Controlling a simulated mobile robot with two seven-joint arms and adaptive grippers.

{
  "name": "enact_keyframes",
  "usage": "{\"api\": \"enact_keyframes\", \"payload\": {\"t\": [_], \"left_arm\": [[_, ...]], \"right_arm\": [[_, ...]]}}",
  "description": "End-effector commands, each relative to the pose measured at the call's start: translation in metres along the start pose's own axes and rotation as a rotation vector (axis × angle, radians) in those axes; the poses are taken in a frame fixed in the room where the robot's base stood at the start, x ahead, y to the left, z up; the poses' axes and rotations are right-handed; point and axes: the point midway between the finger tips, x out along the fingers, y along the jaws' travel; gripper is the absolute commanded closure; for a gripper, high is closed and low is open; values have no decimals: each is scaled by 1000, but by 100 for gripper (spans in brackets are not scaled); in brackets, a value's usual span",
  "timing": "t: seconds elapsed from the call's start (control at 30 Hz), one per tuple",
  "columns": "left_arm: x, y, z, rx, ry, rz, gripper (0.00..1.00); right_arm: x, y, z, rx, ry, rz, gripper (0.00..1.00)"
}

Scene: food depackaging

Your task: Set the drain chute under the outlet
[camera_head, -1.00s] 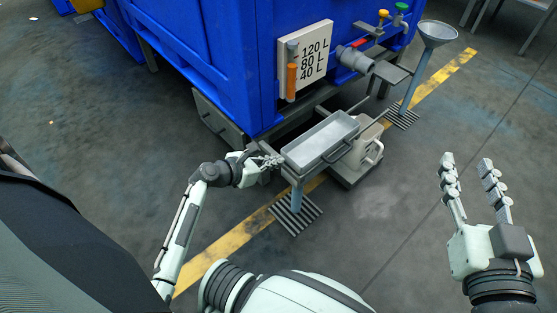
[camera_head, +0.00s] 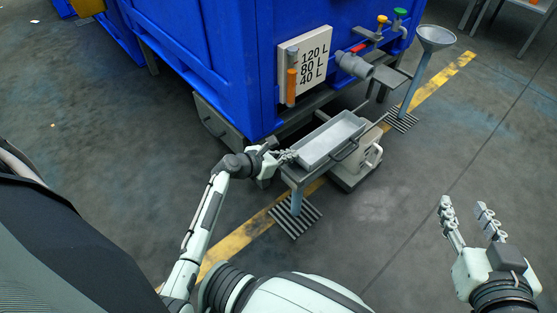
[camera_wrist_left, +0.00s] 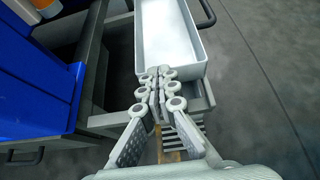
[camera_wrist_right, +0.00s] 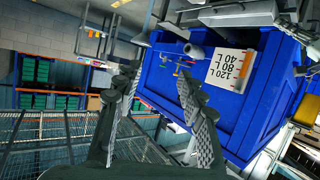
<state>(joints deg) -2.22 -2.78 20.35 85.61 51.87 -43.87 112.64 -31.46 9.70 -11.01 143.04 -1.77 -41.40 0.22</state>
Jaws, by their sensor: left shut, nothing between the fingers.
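The drain chute (camera_head: 332,139), a long light-grey open trough, lies on a low grey stand in front of the blue tank. It also shows in the left wrist view (camera_wrist_left: 167,38). The grey outlet pipe (camera_head: 354,66) sticks out of the tank above and beyond the chute's far end. My left gripper (camera_head: 288,154) is shut and empty, its fingertips (camera_wrist_left: 156,76) against or very close to the chute's near end wall; exact contact is unclear. My right gripper (camera_head: 463,204) is open and empty over bare floor, far from the chute.
The blue tank (camera_head: 230,60) carries a level board (camera_head: 318,50) and coloured valve handles above the outlet. A grey funnel on a post (camera_head: 436,38) stands right of it. A white wheeled unit (camera_head: 365,160) sits beside the stand. Floor to the right is clear.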

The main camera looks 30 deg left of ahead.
Motion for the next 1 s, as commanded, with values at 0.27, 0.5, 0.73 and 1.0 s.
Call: {"api": "enact_keyframes", "payload": {"t": [0.27, 0.5, 0.73, 1.0], "left_arm": [[48, 0, 31, -2, -2, -2, 100], [90, 0, 53, -1, -2, -2, 100], [112, 0, 64, 0, 0, 0, 100], [116, 0, 66, 0, 1, 0, 100]], "right_arm": [[-16, 30, 57, -18, -284, 63, 60], [-19, 34, 68, -19, -329, 72, 60], [-15, 30, 60, -18, -291, 64, 60], [-14, 29, 58, -17, -281, 61, 60]]}}
